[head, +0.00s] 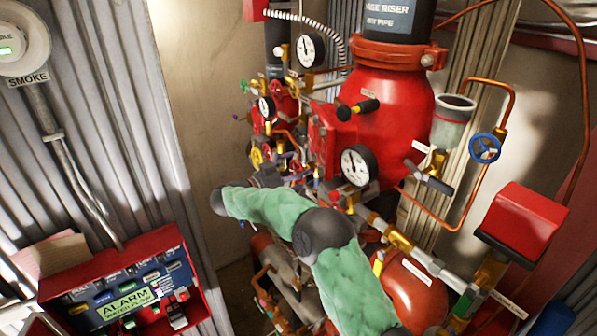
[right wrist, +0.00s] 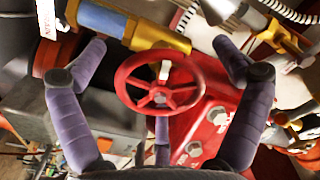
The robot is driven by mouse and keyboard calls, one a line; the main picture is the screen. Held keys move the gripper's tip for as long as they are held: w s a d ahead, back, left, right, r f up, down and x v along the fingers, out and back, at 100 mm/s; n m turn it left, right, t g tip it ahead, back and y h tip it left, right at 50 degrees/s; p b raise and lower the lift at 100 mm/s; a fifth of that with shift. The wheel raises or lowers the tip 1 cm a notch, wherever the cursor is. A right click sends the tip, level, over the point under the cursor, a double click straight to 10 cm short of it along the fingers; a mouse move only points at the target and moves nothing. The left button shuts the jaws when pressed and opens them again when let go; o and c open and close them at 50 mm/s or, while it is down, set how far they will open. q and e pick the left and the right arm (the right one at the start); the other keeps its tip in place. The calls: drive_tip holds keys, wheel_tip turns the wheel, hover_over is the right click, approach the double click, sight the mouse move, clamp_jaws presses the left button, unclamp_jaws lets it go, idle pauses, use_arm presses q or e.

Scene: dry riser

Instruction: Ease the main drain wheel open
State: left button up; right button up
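A red handwheel (right wrist: 158,98) with several spokes and a pale stem end fills the middle of the right wrist view. I take it for the main drain wheel; I cannot pick it out for sure in the head view. My right gripper (right wrist: 162,50) is open, its purple segmented fingers spread to the left and right of the wheel. Gaps show between both side fingers and the rim, and nothing is held. A third finger shows partly below the wheel. In the head view my green-sleeved right arm reaches in among the valves, and its fingers are mostly hidden. My left gripper is out of view.
The red riser body (head: 385,120) rises behind my arm, with pressure gauges (head: 357,165) and small valves close around it. A blue handwheel (head: 485,148) is at the right. A red alarm panel (head: 125,290) stands at lower left. A bare wall (head: 205,90) is behind.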

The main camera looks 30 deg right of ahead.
drive_tip(key=shift+a, duration=0.1)
drive_tip(key=s+a, duration=0.1)
drive_tip(key=a, duration=1.1)
idle(0.4)
